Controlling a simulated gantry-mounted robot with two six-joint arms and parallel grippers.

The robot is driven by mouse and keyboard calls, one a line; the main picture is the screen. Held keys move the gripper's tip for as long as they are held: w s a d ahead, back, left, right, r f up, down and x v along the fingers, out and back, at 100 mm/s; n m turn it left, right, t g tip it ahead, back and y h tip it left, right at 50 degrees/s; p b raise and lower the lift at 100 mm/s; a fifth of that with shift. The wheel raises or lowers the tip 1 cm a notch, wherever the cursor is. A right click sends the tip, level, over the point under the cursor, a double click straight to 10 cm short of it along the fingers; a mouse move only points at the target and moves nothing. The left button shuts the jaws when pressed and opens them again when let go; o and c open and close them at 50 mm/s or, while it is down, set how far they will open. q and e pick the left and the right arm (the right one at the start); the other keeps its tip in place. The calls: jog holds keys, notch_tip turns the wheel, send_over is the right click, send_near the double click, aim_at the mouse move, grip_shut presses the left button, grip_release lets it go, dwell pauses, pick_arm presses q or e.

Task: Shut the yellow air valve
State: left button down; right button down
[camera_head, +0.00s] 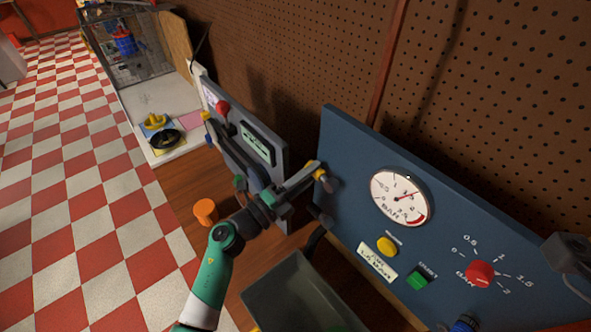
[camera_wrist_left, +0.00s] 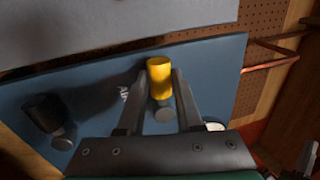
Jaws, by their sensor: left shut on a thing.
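The yellow air valve handle (camera_head: 320,174) is at the left end of the blue panel, partly hidden by my gripper in the head view. In the left wrist view the yellow handle (camera_wrist_left: 159,78) stands between the two fingers, with a round grey fitting (camera_wrist_left: 164,114) just below it. My left gripper (camera_head: 312,172) is shut on the handle; it also shows in the left wrist view (camera_wrist_left: 157,92).
The blue panel (camera_head: 345,145) carries a bar gauge (camera_head: 399,198), a yellow button (camera_head: 387,246), a green switch (camera_head: 420,278) and a red knob (camera_head: 480,272). A grey bin (camera_head: 290,290) stands below. A grey panel (camera_head: 235,165) and an orange cylinder (camera_head: 205,211) are to the left.

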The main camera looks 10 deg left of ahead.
pick_arm(q)
jog(key=shift+f+n, duration=0.2)
jog(key=shift+n, duration=0.3)
pick_arm(e)
jog(key=shift+w+a, duration=0.15)
jog(key=shift+a, duration=0.15)
pick_arm(q)
jog(key=shift+f, duration=0.1)
jog(key=c, duration=0.6)
grip_release()
pick_arm(e)
jog(key=shift+r, duration=0.1)
pick_arm(q)
jog(key=p+v, duration=0.2)
jog(key=v, duration=0.9)
jog(key=shift+s+a, duration=0.2)
jog(key=shift+s, duration=0.05)
pick_arm(e)
notch_tip(320, 180, up, 2)
